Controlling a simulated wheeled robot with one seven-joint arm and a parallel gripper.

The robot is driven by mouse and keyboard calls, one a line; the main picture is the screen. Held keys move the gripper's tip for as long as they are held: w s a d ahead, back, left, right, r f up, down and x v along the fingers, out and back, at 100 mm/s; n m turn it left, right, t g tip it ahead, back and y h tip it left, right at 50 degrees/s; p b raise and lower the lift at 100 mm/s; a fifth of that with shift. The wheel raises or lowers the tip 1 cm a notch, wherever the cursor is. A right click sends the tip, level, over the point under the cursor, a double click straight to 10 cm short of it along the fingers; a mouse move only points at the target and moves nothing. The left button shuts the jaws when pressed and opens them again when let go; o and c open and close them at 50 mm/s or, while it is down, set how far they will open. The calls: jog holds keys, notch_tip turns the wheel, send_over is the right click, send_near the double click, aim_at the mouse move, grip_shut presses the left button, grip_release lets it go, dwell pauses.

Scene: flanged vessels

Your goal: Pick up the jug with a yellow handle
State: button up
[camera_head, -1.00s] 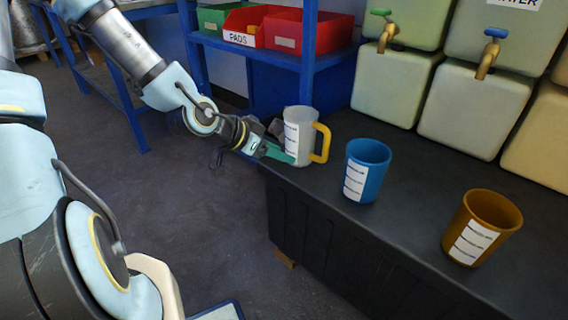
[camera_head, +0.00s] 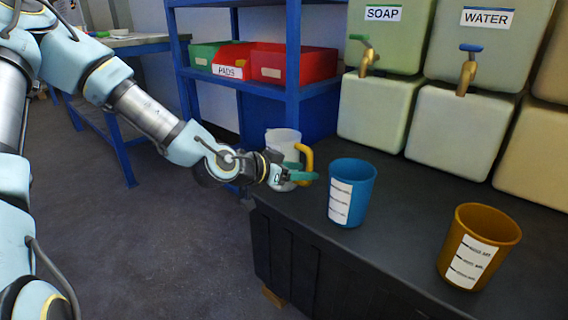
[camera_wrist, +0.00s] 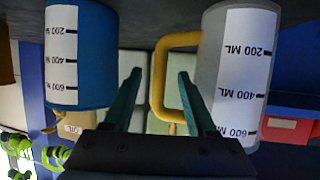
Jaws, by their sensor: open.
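The pale, translucent jug (camera_head: 283,143) stands upright on the dark counter. Its yellow handle (camera_head: 307,161) points right. In the wrist view, which looks upside down, the jug (camera_wrist: 238,70) is at the right with a white scale label, and the handle (camera_wrist: 159,80) appears between the two fingers. My gripper (camera_head: 312,176) is open, with green fingers in front of the jug's lower part and handle. In the wrist view my gripper (camera_wrist: 159,73) has its right finger overlapping the jug's side. I cannot tell whether a finger touches the jug. The gripper hides part of the jug's base.
A blue cup (camera_head: 352,190) stands close to the right of the jug, and an orange-brown cup (camera_head: 479,245) stands farther right. Soap and water tanks (camera_head: 462,125) line the back. A blue shelf (camera_head: 291,60) with bins stands behind the jug. Bare counter lies between the cups.

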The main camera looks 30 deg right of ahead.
jog(key=shift+x, duration=1.45)
jog(key=shift+c, duration=0.3)
grip_shut()
